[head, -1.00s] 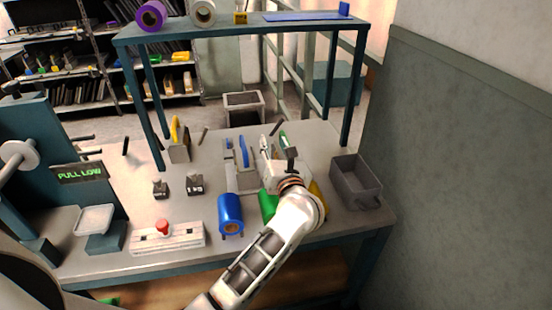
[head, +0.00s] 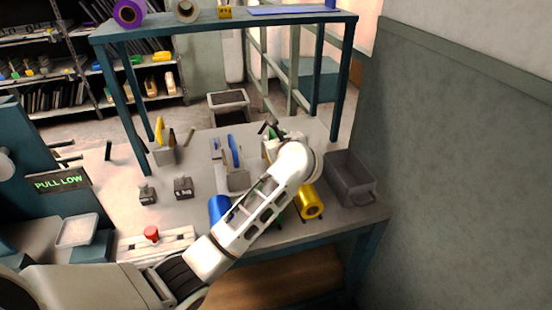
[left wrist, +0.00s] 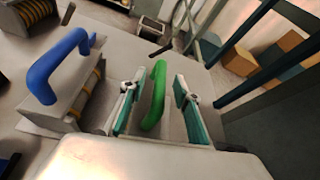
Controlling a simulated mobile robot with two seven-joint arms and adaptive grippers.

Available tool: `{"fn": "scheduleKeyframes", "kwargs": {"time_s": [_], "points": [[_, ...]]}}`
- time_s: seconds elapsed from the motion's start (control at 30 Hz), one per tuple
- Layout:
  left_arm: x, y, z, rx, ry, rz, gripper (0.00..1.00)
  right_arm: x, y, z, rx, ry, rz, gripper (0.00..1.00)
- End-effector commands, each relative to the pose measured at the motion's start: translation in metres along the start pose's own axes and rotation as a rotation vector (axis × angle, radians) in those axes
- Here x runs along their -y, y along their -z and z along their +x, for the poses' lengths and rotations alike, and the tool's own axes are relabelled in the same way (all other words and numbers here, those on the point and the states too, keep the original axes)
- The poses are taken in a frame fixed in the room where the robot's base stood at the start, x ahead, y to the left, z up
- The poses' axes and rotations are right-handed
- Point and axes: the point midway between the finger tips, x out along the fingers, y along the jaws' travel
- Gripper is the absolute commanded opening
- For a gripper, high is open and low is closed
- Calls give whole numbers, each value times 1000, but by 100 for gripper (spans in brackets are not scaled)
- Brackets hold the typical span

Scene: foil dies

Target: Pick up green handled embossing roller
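The green handle (left wrist: 156,95) of the embossing roller stands between the two fingers of my left gripper (left wrist: 157,104) in the left wrist view. The fingers are apart, one on each side, with a visible gap to the handle. The roller's body is hidden behind the gripper. In the head view my left gripper (head: 270,133) is at the back of the table, and only a little green shows beside it. A blue-handled roller (left wrist: 58,64) stands to the left; it also shows in the head view (head: 234,150). My right gripper is not in view.
A yellow-handled tool (head: 159,130) stands at the back left. Blue (head: 219,207) and gold (head: 309,204) foil rolls lie toward the front. A grey bin (head: 350,180) sits at the right edge. Shelf posts (head: 341,90) rise behind the work area.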

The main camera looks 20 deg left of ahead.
Motion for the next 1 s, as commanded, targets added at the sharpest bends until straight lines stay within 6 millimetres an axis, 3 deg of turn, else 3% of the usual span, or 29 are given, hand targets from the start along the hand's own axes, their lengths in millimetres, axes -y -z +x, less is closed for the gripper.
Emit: {"fn": "scheduleKeyframes", "kwargs": {"time_s": [0.1,0.33,0.37,0.47,0.5,1.0], "points": [[-1,2,10,-2,-2,1,32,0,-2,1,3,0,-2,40],[0,1,11,-1,0,0,32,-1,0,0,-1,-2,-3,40],[0,1,11,-1,0,0,29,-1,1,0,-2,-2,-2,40],[0,1,11,-1,0,0,3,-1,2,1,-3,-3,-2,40],[0,1,11,-1,0,0,0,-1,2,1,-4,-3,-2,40],[3,-11,6,8,4,-4,0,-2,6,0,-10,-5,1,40]]}}
